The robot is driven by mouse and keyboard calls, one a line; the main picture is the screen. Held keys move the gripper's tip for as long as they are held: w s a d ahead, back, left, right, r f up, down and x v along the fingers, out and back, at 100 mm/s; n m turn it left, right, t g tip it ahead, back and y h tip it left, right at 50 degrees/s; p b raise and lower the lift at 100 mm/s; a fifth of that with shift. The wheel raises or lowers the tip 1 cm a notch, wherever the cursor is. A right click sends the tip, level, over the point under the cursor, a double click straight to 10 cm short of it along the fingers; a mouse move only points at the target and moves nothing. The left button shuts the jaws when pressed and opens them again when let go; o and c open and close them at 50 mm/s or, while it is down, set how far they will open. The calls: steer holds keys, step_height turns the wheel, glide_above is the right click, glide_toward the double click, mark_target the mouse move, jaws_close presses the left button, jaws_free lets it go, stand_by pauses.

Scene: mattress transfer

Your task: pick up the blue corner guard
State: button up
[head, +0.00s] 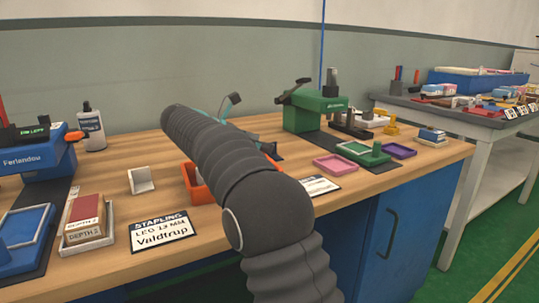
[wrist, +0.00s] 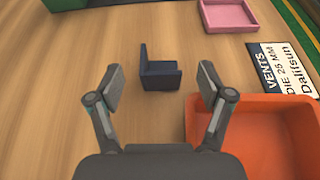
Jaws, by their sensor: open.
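The blue corner guard (wrist: 160,74) is a small dark blue L-shaped piece on the wooden bench top in the wrist view. It has one upright wall and one flat leg. My gripper (wrist: 161,82) is open, with one finger to the left and one to the right of the guard in the picture. Neither finger appears to touch it. In the head view my dark arm covers the middle of the bench, and I cannot make out the blue guard there.
An orange bin (wrist: 247,112) lies close by my right finger. A pink tray (wrist: 229,14) and a "VENTS" card (wrist: 287,70) are beyond it. In the head view, a pale corner guard (head: 141,180), a green press (head: 309,108) and a blue stapler (head: 35,157) stand on the bench.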

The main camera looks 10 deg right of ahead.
mark_target(273, 152)
steer(key=x, duration=0.3)
steer(key=shift+w+d, duration=0.1)
steer(key=shift+d, duration=0.15)
steer(key=c, duration=1.1)
steer(key=shift+o, duration=0.2)
